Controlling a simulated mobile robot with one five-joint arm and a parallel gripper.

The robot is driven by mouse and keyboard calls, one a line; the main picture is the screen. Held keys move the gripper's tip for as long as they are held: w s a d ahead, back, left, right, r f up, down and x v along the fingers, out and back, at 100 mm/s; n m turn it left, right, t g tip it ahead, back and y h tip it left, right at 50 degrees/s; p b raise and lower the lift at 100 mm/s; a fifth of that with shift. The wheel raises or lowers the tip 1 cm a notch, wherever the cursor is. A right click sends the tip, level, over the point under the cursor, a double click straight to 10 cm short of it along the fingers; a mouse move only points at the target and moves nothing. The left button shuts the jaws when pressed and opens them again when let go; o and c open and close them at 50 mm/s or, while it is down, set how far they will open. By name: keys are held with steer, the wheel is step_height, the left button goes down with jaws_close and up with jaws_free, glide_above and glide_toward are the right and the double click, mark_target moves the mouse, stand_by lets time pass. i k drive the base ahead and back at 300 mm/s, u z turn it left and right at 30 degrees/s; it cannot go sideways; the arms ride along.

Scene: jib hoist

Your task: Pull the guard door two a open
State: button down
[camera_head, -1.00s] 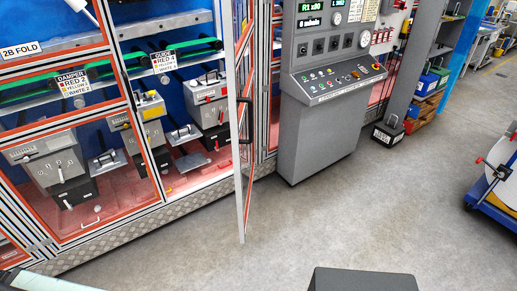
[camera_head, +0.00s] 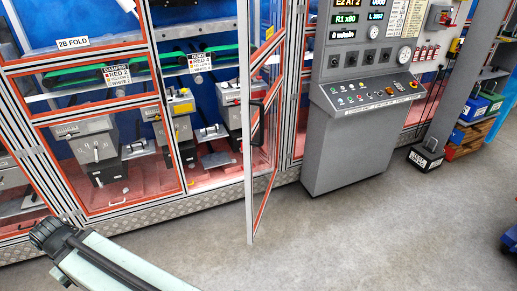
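A framed guard door (camera_head: 250,165) with orange-edged clear panels stands swung out from the machine enclosure, seen nearly edge-on at the picture's middle. No "2A" label is readable on it, so I cannot tell its name for sure. A dark handle (camera_head: 256,127) is on its face. The opening to its left shows the inside of the machine. My arm, a pale link with a dark joint, is at the bottom left, well apart from the door. My gripper's fingers do not show.
A grey control console (camera_head: 345,140) stands just right of the door. A "2B FOLD" sign (camera_head: 73,43) is on the enclosure at left. A black box (camera_head: 425,158) and crates (camera_head: 470,135) are at right. The grey floor in front is clear.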

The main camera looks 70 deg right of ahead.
mark_target(250, 65)
steer(key=z, duration=0.4)
steer(key=i, duration=1)
steer(key=u, duration=0.05)
